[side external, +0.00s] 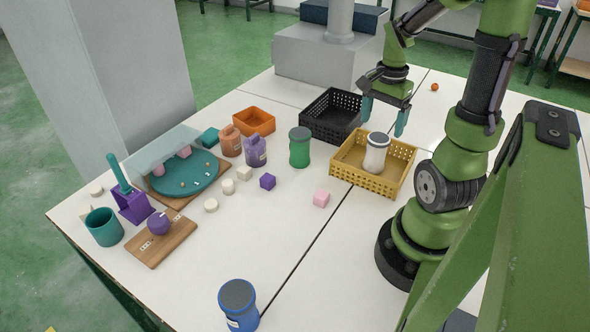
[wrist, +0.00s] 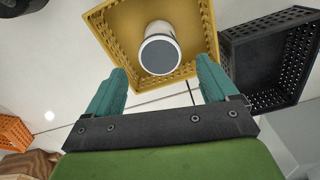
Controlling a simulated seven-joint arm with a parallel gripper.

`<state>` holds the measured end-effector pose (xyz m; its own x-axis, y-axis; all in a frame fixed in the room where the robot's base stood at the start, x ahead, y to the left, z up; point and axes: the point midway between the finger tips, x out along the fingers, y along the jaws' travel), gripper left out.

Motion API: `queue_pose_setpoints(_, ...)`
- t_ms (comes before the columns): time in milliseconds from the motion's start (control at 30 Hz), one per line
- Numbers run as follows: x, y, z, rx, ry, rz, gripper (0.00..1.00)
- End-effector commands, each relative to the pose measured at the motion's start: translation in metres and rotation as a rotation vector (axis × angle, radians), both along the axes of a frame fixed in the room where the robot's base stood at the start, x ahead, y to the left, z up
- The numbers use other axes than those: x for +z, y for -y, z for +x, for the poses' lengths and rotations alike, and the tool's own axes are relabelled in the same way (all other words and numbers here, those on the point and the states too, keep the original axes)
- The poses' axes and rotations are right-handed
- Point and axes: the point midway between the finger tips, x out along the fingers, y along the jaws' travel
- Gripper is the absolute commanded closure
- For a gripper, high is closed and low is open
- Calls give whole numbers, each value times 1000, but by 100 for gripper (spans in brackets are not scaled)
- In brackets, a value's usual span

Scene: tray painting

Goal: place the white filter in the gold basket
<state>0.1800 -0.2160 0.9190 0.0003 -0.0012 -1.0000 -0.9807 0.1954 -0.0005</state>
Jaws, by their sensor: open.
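The white filter (side external: 376,152) is a white cylinder with a dark grey top. It stands upright inside the gold basket (side external: 370,184), near its middle. In the wrist view the filter (wrist: 160,52) also shows inside the gold basket (wrist: 104,35), its grey top facing me. My gripper (side external: 384,115) has teal fingers and is above the basket's back edge, near the filter but apart from it. In the wrist view my gripper (wrist: 160,88) is open and empty, with the fingers spread wide on either side below the filter.
A black basket (side external: 330,116) stands just behind and left of the gold one. A green jar (side external: 299,147), purple bottle (side external: 256,150) and orange bottle (side external: 231,141) stand left. A blue jar (side external: 238,304) stands at the front.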

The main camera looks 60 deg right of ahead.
Motion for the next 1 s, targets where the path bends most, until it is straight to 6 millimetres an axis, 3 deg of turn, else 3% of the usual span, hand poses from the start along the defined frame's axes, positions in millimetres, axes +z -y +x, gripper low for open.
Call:
queue_pose_setpoints(167, 17, -5, 5, 33, 15, -8, 14)
queue_pose_setpoints(267, 32, -30, 24, 182, 77, -41, 14)
queue_pose_setpoints(400, 64, -100, 59, 572, 248, -124, 14)
queue_pose_setpoints(467, 77, -135, 67, 753, 329, -162, 14)
queue_pose_setpoints(600, 100, -202, 67, 1103, 500, -235, 14)
queue_pose_setpoints(700, 110, -232, 61, 1265, 587, -273, 14)
queue_pose_setpoints(800, 115, -246, 56, 1345, 634, -292, 14)
queue_pose_setpoints(1000, 116, -250, 55, 1365, 643, -297, 14)
